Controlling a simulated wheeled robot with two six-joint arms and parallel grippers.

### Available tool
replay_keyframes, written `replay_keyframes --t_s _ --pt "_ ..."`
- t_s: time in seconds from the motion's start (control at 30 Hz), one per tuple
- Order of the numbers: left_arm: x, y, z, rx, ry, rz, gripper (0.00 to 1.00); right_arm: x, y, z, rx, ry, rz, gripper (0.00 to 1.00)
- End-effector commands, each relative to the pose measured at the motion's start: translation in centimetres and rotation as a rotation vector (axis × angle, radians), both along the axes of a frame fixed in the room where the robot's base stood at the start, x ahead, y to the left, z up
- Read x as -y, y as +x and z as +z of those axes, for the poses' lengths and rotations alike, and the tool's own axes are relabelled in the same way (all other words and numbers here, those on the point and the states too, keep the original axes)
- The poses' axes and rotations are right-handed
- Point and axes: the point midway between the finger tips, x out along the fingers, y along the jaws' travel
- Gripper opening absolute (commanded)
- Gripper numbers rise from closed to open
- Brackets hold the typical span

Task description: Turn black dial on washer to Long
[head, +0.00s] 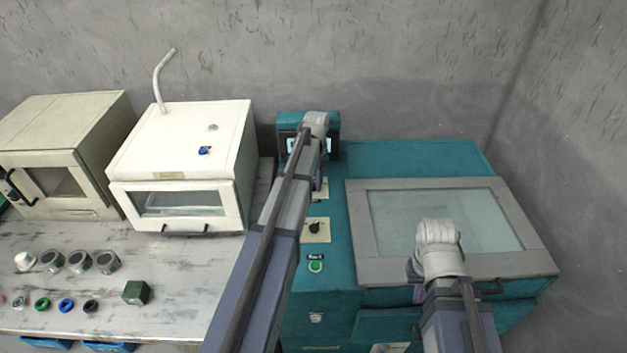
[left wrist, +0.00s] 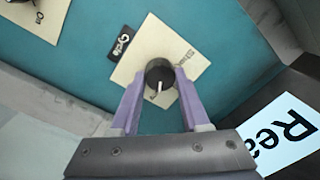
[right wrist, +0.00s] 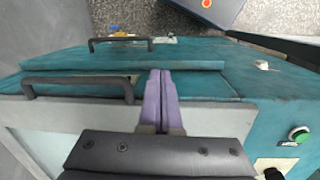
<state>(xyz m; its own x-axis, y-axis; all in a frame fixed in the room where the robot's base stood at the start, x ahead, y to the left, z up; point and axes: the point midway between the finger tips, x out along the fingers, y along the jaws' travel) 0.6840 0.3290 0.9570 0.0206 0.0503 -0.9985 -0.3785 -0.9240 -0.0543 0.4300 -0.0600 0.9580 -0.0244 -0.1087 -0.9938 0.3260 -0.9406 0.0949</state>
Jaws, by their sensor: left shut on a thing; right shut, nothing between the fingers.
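The teal washer (head: 355,215) stands right of the bench. In the left wrist view, a black dial (left wrist: 160,72) with a white pointer mark sits on a cream plate (left wrist: 150,45), beside a black "Cycle" label (left wrist: 124,42). Lettering on the plate looks like "Short"; I cannot read "Long". The mark points toward my gripper, down in the picture. My left gripper (left wrist: 158,90) is shut on this dial, a finger on each side. In the head view my left arm mostly hides it. My right gripper (right wrist: 160,75) is shut and empty over the washer's front edge.
A second black dial (head: 314,228) and a green button (head: 316,266) are nearer on the panel. A screen reading "Rea..." (left wrist: 285,135) stands beside the held dial. The grey-framed glass lid (head: 375,240) is closed. A white oven (head: 180,160) stands left.

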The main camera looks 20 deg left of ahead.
Motion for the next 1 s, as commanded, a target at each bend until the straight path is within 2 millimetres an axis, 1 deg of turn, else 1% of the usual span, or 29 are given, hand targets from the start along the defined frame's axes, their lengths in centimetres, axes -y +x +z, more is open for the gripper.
replay_keyframes --t_s 0.57,0.6,0.83,1.0 --pt "-0.01 -0.04 -0.01 0.000 0.000 -0.028 0.00 0.00 0.00 -0.01 0.000 0.000 0.000 0.00" --pt "-0.01 -0.04 -0.01 0.000 0.000 -0.028 0.49 0.00 0.00 -0.01 0.000 0.000 0.000 0.00" --pt "0.00 -0.02 0.00 0.000 0.000 -0.027 0.75 0.00 0.00 0.00 0.000 0.000 0.000 0.00" --pt "0.00 -0.01 0.00 0.000 0.000 -0.027 0.76 0.00 0.00 0.00 0.000 0.000 0.000 0.00"
